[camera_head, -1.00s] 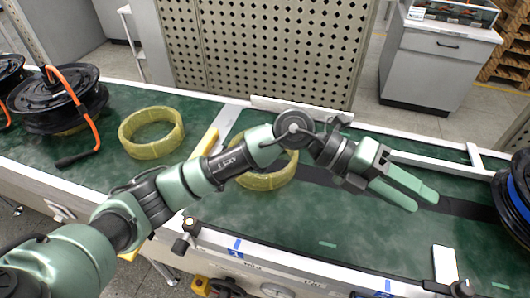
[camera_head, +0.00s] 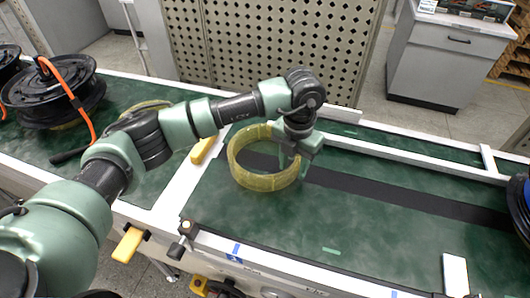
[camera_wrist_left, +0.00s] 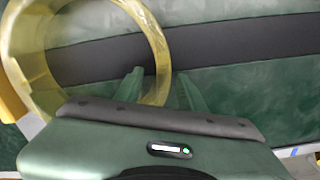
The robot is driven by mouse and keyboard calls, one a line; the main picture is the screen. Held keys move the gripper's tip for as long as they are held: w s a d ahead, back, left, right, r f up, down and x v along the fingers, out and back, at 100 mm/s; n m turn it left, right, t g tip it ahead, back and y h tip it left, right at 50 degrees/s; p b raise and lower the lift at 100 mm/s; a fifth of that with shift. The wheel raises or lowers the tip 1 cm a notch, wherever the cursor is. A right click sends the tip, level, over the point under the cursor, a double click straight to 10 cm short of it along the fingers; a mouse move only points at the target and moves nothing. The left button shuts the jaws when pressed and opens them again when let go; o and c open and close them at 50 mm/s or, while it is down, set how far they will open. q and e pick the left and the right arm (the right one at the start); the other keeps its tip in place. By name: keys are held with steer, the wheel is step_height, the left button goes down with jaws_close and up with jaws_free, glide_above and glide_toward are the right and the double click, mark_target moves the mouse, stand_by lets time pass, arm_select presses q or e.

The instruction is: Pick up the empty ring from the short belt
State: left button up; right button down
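The empty yellow ring (camera_head: 264,183) is on the short green belt (camera_head: 300,222), near its left end. It also shows in the wrist view (camera_wrist_left: 157,40). My left gripper (camera_head: 300,160) points down at the ring's right side. In the wrist view its two fingers (camera_wrist_left: 160,85) stand apart, with the ring's wall between them: one finger on the inner side, one on the outer. I cannot tell whether they touch the wall. In the head view the ring partly hides the fingers. My right gripper is not in view.
A second yellow ring (camera_head: 150,105), mostly behind my left arm, and a black motor with an orange cable (camera_head: 60,95) are on the left belt. A blue-edged wheel (camera_head: 520,205) is at the far right. White rails border the belt; its middle is clear.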

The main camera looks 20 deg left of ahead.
arm_select(q)
steer(key=shift+f, duration=0.65)
jaws_close()
steer(key=shift+r, duration=0.1)
stand_by(0.8)
